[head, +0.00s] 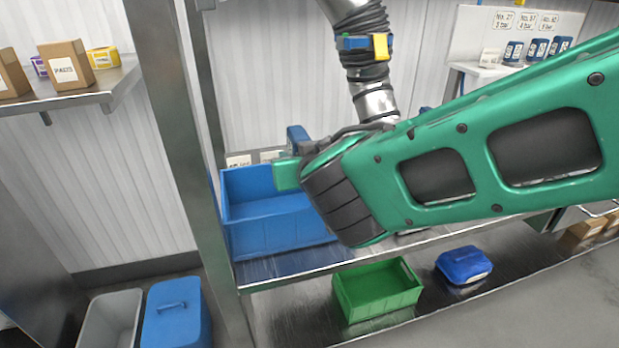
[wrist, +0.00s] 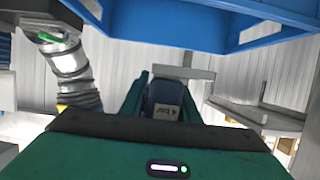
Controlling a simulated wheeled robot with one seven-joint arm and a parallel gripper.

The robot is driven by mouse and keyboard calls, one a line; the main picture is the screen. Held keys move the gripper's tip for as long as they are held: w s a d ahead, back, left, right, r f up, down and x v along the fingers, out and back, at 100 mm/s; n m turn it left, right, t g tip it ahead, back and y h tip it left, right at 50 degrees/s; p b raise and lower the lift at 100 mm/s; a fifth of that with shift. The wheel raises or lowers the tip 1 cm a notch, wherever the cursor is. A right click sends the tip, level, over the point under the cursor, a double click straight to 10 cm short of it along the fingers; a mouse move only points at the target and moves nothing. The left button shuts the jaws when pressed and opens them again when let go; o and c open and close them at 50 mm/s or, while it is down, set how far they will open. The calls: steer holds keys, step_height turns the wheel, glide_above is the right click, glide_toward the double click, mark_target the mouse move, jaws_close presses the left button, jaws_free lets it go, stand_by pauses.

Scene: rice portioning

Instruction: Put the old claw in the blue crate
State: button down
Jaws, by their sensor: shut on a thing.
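The blue crate (head: 283,226) stands on the metal shelf, left of centre in the head view. In the wrist view a blue crate wall (wrist: 200,22) spans the top. My green gripper (head: 287,173) is at the crate's upper rim in the head view. In the wrist view my gripper (wrist: 160,82) is shut on a blue thing with a pale label, apparently the old claw (wrist: 164,98). A blue part of it (head: 297,137) shows above the crate rim in the head view. My arm hides the crate's right side and most of the claw.
A green crate (head: 378,308) and a blue lidded box (head: 464,264) sit on the lower shelf. A metal post (head: 180,150) stands left of the blue crate. Cartons (head: 66,66) sit on the left shelf. A ringed pipe (head: 375,95) hangs behind my arm.

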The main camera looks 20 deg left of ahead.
steer(key=w+d+f, duration=0.1)
steer(key=w+f, duration=0.2)
steer(key=f, duration=0.3)
steer(key=shift+w+d, duration=0.15)
steer(key=shift+d, duration=0.15)
steer(key=shift+f, duration=0.6)
steer(key=c, duration=1.4)
jaws_free()
steer(key=shift+o, duration=0.2)
steer(key=r+v, duration=0.1)
steer(key=v, duration=1.1)
